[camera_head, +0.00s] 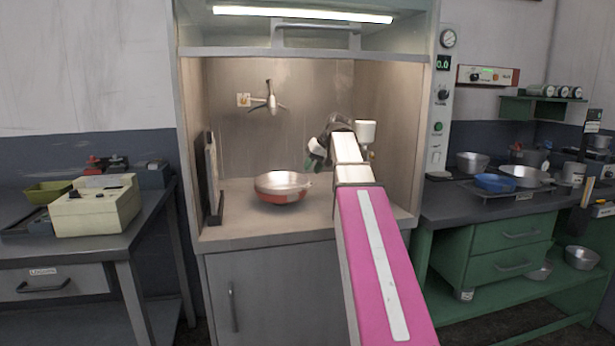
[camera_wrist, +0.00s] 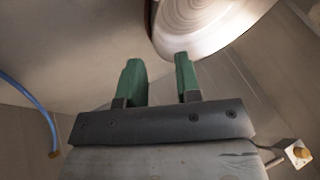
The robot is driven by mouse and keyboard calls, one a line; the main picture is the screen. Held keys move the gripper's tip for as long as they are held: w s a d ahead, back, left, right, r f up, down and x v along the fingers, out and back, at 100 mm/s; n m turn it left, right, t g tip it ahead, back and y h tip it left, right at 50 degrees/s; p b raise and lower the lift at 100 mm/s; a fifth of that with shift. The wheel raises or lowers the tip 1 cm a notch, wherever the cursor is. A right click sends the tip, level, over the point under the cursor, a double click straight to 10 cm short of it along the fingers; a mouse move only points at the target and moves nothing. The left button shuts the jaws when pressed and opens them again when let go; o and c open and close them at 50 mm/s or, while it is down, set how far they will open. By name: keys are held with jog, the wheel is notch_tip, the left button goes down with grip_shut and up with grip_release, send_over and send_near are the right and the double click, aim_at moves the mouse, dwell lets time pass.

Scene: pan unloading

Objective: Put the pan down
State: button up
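The pan (camera_head: 283,183) is a round, shallow silver dish with a red-orange lower part. It rests on the floor of the lit cabinet, left of my arm. Its handle cannot be made out. My gripper (camera_head: 316,154) is inside the cabinet, above and to the right of the pan. In the wrist view my gripper (camera_wrist: 160,72) has its two green fingers apart with nothing between them. The pan's shiny inside (camera_wrist: 205,22) shows at the upper right there, close to the right fingertip; whether they touch cannot be told.
The cabinet floor (camera_head: 245,222) is bare in front of the pan. A dark upright panel (camera_head: 211,180) stands on the left, and a small nozzle fitting (camera_head: 268,101) is on the back wall. A white-cupped device (camera_head: 365,132) is behind my arm. Side benches hold bowls and a cream box (camera_head: 97,207).

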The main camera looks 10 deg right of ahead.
jog(key=v, duration=0.6)
jog(key=shift+r, duration=0.2)
jog(key=shift+s+d, duration=0.1)
jog(key=shift+s, duration=0.05)
